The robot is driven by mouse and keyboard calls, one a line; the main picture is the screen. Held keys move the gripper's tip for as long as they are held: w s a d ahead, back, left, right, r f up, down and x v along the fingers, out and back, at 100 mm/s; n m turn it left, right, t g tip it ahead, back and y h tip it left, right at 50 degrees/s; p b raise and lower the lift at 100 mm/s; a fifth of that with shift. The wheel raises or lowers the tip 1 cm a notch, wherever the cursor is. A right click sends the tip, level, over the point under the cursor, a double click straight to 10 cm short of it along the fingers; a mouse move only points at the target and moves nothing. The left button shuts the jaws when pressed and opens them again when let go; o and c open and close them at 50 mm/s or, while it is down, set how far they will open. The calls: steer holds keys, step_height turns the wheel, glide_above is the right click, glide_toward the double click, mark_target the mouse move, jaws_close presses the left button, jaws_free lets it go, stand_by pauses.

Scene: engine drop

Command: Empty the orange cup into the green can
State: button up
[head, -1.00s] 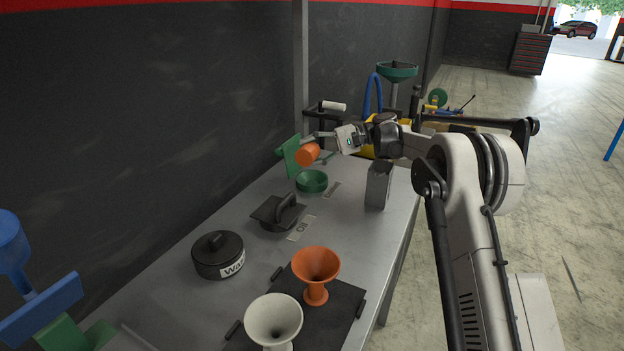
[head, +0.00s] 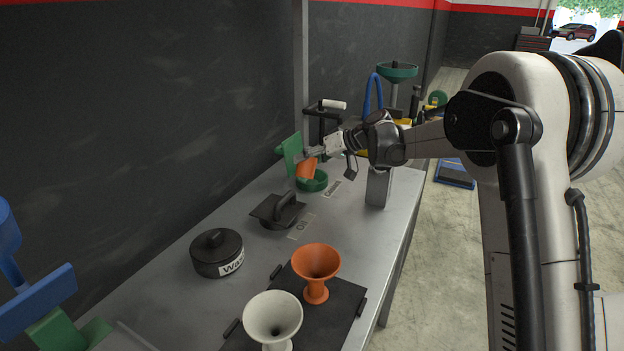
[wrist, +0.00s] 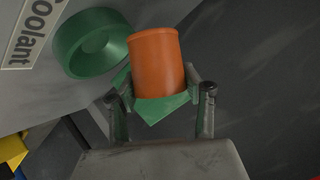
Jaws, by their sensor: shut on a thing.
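The orange cup (head: 306,168) is steeply tilted above the green can (head: 317,185), its lower end over or very near the can's rim. A green handle piece (head: 291,150) sits against the cup. My gripper (head: 313,153) is shut on the cup by this green piece. In the wrist view the fingers (wrist: 162,104) flank the green piece, with the orange cup (wrist: 155,62) beyond it. The open round green can (wrist: 84,56) shows beside the cup, partly behind it. The cup's contents, and whether anything is flowing, cannot be seen.
A Coolant label (head: 332,188) lies beside the can. A black lidded pan (head: 277,213) and black lidded pot (head: 217,252) stand nearer. Orange (head: 316,268) and white (head: 272,318) funnels stand on a black tray (head: 338,325). A grey box (head: 378,188) stands right of the can.

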steer(key=o, duration=0.6)
steer(key=c, duration=0.6)
steer(key=shift+r+p, duration=1.75)
steer(key=shift+r, duration=1.8)
steer(key=shift+n+t+b, duration=0.3)
steer(key=shift+n+t, duration=0.1)
steer(key=shift+t, duration=0.1)
steer(key=shift+n+t+h+b, duration=0.3)
steer(key=shift+n+t+b, duration=0.5)
steer(key=shift+n+t, duration=0.55)
